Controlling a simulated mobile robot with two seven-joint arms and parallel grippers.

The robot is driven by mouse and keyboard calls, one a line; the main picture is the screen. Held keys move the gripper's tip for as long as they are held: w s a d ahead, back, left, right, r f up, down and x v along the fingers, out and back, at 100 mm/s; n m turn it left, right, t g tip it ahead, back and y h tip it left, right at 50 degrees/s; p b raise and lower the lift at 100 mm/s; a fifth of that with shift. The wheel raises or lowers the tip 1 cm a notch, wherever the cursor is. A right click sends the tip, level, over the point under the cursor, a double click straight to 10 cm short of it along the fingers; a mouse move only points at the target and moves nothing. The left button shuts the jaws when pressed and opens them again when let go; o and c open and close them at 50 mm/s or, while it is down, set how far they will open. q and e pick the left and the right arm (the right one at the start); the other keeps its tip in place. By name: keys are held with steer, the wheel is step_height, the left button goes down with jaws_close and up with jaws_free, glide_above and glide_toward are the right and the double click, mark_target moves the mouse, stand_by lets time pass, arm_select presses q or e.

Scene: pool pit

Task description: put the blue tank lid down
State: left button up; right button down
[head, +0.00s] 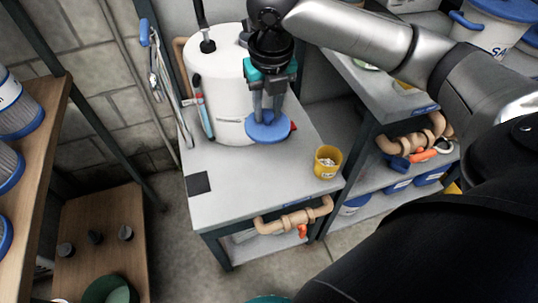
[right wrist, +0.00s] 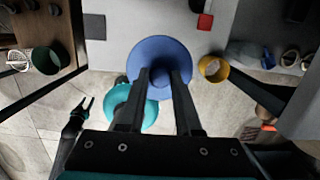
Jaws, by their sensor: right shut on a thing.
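The blue tank lid (head: 280,136) is a round blue disc over the grey bench top, in front of the white tank. My right gripper (head: 267,117) points down with its fingers shut on the lid's upper middle. In the right wrist view the lid (right wrist: 160,50) lies at the fingertips (right wrist: 163,75), with grey bench around its far side. I cannot tell whether its underside touches the bench. My left gripper (right wrist: 87,104) shows small in the right wrist view, prongs apart and empty, away from the lid.
The bench (head: 235,190) holds the white tank (head: 220,85) behind the lid, a yellow cup (head: 327,162) at the front right and a dark square (head: 198,183) at the front left. A small red thing (right wrist: 205,22) lies near the lid.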

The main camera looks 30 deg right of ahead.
steer(key=shift+w+d+f+n, duration=0.1)
steer(key=shift+d+f+n, duration=0.3)
steer(key=shift+n, duration=0.4)
steer(key=shift+f+n+b, duration=0.3)
steer(key=shift+f+b, duration=0.1)
steer(key=shift+f, duration=0.05)
step_height(320, 180, down, 16)
steer(key=b, duration=0.7)
steer(key=shift+r, duration=0.25)
steer(key=shift+f+b, duration=0.85)
steer(key=shift+f, duration=0.75)
arm_select(q)
steer(key=w+d+r, duration=0.2)
steer(key=w+r, duration=0.3)
steer(key=r, duration=0.2)
steer(key=w+d+r+t, duration=0.1)
steer(key=w+d+r, duration=0.2)
steer(key=w+r, duration=0.2)
steer(key=shift+d+r+t+h, duration=0.15)
steer(key=shift+r+t+h, duration=0.2)
steer(key=shift+r, duration=1.4)
arm_select(e)
steer(key=shift+f, duration=0.3)
